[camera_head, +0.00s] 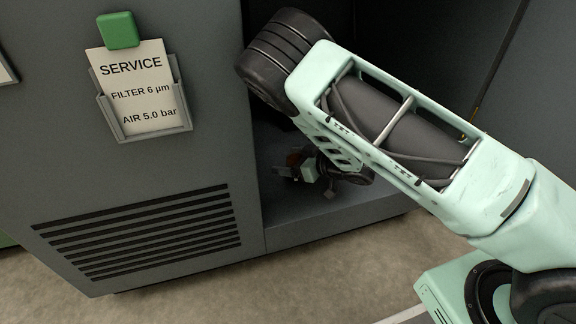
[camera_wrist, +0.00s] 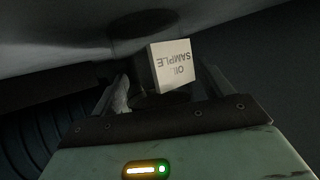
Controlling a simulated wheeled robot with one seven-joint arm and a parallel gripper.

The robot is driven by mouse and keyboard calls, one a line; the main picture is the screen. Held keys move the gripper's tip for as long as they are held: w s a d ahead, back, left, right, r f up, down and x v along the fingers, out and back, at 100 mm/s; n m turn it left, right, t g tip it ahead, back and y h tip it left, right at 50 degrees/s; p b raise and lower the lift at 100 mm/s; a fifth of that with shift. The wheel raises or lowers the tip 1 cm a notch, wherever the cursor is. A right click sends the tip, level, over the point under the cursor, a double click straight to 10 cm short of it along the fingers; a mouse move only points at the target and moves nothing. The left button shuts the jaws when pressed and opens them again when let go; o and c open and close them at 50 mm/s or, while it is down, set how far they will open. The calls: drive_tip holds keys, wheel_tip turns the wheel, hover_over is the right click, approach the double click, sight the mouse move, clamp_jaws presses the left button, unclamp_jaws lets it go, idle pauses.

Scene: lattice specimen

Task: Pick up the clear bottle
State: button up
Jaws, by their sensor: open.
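My gripper (camera_head: 312,178) is inside the dark open bay of the grey cabinet, low and near its floor. In the wrist view its fingers (camera_wrist: 158,88) are spread apart. In the head view a small reddish-brown thing (camera_head: 294,158) is beside the gripper, partly hidden. No clear bottle can be made out for certain.
The grey cabinet (camera_head: 200,170) has a vented front and a service card (camera_head: 137,85) in a holder under a green block (camera_head: 118,30). The bay floor (camera_head: 330,220) is bare at the front. A dark surface (camera_wrist: 60,35) hangs close above the gripper in the wrist view.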

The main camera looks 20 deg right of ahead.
drive_tip(key=c, duration=1.3)
drive_tip(key=shift+o, duration=0.2)
drive_tip(key=shift+r, duration=0.1)
